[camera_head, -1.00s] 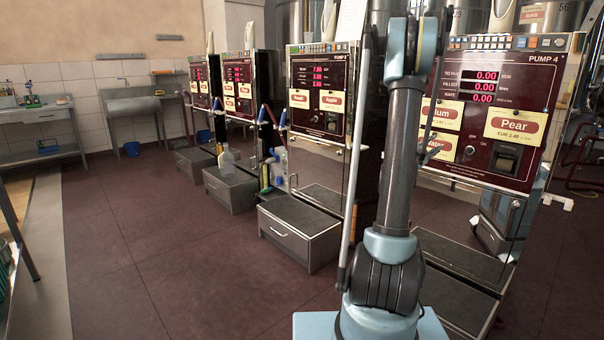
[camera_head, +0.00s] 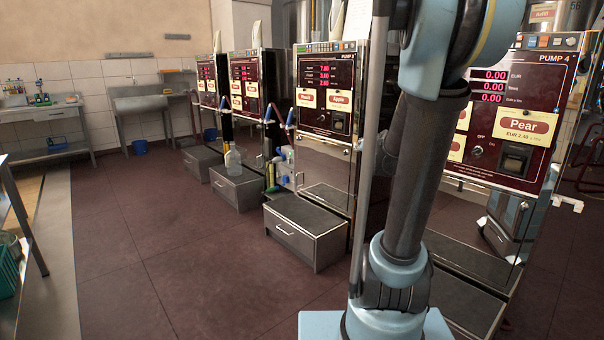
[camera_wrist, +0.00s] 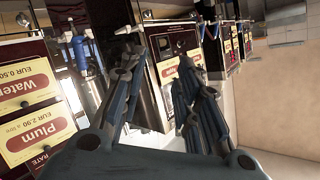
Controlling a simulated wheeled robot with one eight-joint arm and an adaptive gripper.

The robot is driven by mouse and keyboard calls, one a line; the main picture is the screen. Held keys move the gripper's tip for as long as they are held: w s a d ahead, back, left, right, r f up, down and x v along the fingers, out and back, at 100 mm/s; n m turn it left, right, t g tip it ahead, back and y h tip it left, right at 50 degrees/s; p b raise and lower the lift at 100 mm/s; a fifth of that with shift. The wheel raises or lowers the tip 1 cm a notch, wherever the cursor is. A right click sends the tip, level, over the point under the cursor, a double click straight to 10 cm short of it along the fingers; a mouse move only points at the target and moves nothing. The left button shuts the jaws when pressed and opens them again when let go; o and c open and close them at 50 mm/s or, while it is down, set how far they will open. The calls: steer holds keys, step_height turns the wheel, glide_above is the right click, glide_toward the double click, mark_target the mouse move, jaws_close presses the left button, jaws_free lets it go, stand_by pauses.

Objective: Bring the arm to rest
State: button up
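My gripper (camera_wrist: 158,65) shows in the wrist view with its two fingers apart and nothing between them. It is out of sight in the head view, where my arm rises in front of the pumps and leaves the top of the picture. The wrist view is turned over, with the Plum label (camera_wrist: 38,138) and Water label (camera_wrist: 25,88) on a pump at its left. In the head view pump 4 (camera_head: 520,110) stands behind and right of my arm, with a Pear label and a display at 0.00.
More pumps stand in a row to the left, including a nearer one (camera_head: 327,90), each with a grey step box (camera_head: 306,230) in front. A clear bottle (camera_head: 233,160) stands on a farther box. A sink (camera_head: 140,97) is at the back wall. The floor at left centre is free.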

steer(key=s+a+f+n+g, duration=0.1)
steer(key=s+a+f+g, duration=0.15)
steer(key=s, duration=0.35)
steer(key=s+a+f+n+g+y, duration=0.1)
steer(key=s+a+f+n+g, duration=0.1)
steer(key=s+f, duration=0.25)
steer(key=s+a+f+n+g, duration=0.1)
steer(key=s+a+f+g, duration=0.15)
steer(key=s, duration=0.35)
steer(key=s+d+f+g, duration=0.1)
steer(key=s+f, duration=0.3)
steer(key=s, duration=0.5)
steer(key=s+d+f+n+g+h, duration=0.1)
steer(key=s+f+g, duration=0.3)
steer(key=s, duration=0.6)
steer(key=shift+s+d+f+h, duration=0.2)
steer(key=shift+d+f+h, duration=0.05)
steer(key=shift+f+h, duration=0.05)
